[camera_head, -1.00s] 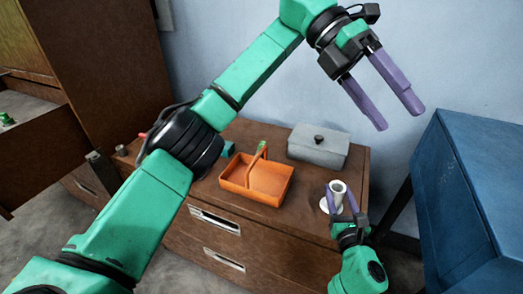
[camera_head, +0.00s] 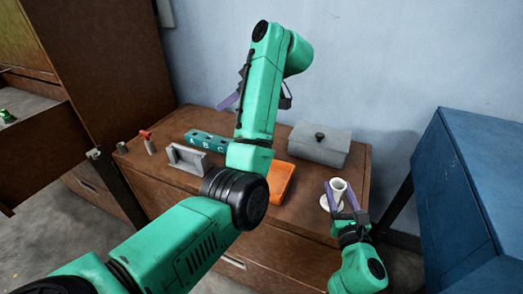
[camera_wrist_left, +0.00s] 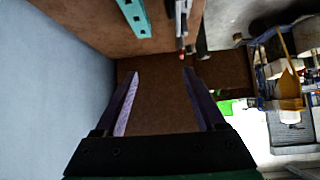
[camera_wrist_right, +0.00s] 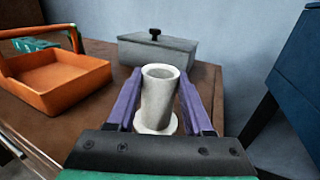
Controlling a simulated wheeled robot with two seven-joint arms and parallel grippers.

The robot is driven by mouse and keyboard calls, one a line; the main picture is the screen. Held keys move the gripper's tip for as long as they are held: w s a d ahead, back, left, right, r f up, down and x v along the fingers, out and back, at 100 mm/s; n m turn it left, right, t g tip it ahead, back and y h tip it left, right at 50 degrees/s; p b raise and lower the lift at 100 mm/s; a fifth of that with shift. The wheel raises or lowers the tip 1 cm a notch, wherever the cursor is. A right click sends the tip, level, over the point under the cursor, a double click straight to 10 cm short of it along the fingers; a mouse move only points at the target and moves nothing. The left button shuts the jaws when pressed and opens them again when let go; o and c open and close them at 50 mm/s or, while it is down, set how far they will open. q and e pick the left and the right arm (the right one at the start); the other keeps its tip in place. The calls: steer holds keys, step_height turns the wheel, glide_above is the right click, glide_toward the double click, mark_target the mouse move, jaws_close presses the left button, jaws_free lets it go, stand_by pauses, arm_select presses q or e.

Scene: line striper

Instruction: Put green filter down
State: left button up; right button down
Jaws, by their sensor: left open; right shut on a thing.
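A small green thing (camera_head: 6,117) sits at the far left edge of the head view, on the open brown drawer; I cannot tell if it is the green filter. A green patch (camera_wrist_left: 238,106) also shows in the left wrist view. My left gripper (camera_wrist_left: 160,72) is open with nothing between its fingers; in the head view it is mostly hidden behind my left arm, over the back of the cabinet. My right gripper (camera_wrist_right: 160,85) is shut on a white hollow cylinder (camera_wrist_right: 157,98) with a wide round base, upright at the cabinet's right end.
An orange tray (camera_head: 281,184) is partly behind my left arm. A grey lidded box (camera_head: 319,147), a teal A-B-C block (camera_head: 205,141), a grey holder (camera_head: 187,160) and a red-topped item (camera_head: 147,140) stand on the cabinet. A blue cabinet (camera_head: 470,190) is at right.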

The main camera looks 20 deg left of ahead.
arm_select(q)
steer(key=w+d+f+m+t+h, duration=0.2)
steer(key=w+d+f+m+h, duration=0.1)
steer(key=d+f+m+h, duration=0.6)
steer(key=w+a+f, duration=0.1)
steer(key=f, duration=0.2)
steer(key=w+f+y, duration=0.1)
steer(key=f, duration=0.1)
steer(key=w+a+f+n+y, duration=0.1)
steer(key=f, duration=0.2)
steer(key=shift+w+a+f, duration=0.25)
steer(key=shift+a+f, duration=0.05)
steer(key=shift+r+y, duration=0.1)
steer(key=shift+y, duration=0.2)
jaws_close()
